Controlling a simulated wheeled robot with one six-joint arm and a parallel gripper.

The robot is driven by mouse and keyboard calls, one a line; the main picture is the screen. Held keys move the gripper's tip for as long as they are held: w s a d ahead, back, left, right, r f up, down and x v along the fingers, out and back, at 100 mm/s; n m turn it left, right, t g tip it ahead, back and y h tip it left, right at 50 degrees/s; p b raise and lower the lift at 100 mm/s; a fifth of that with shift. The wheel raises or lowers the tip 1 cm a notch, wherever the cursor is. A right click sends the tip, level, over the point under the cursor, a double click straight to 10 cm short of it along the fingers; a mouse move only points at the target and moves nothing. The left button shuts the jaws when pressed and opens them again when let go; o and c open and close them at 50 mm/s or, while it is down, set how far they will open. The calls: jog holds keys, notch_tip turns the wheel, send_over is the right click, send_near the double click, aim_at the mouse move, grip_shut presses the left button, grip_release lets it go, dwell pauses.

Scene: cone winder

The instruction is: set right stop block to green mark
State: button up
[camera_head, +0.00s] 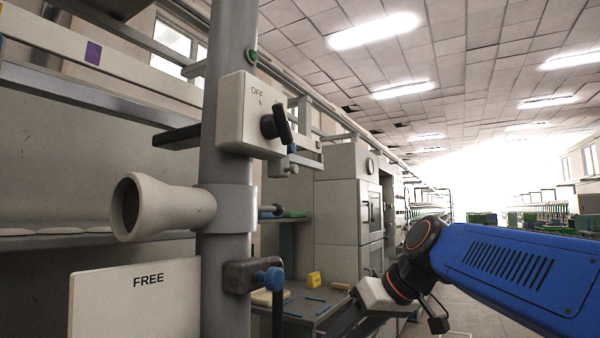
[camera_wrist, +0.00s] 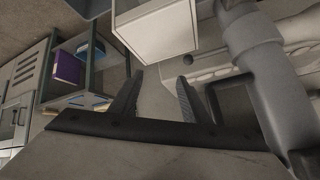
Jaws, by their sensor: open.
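My gripper (camera_wrist: 157,88) shows in the wrist view with its two dark fingers apart and nothing between them. In the head view my blue arm reaches in from the right, with its wrist low in the middle. A dark block with a blue knob (camera_head: 253,276) is clamped on the grey post (camera_head: 226,130), left of my wrist and apart from it. I cannot tell whether it is the right stop block. A small round green spot (camera_head: 252,57) shows high beside the post. I cannot tell whether it is the green mark.
A box marked OFF with a black knob (camera_head: 272,124), a pale funnel (camera_head: 150,207) and a FREE panel (camera_head: 140,300) stand around the post. A rail (camera_head: 120,72) bears a purple patch. A pale box (camera_wrist: 155,27) lies ahead of the fingers. Open floor shows at right.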

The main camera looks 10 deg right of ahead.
jog(key=w+d+r+n+t+y, duration=0.2)
jog(key=w+r, duration=0.4)
jog(key=r, duration=0.3)
jog(key=w+d+r+n+t+y, duration=0.1)
jog(key=w+r, duration=0.5)
jog(key=r, duration=0.4)
jog(key=n+t+y, duration=0.3)
jog(key=n+y, duration=0.2)
jog(key=n, duration=0.1)
send_near(296, 168)
jog(key=x, duration=0.8)
jog(key=shift+w+a+r, duration=0.1)
jog(key=shift+w, duration=0.2)
grip_shut()
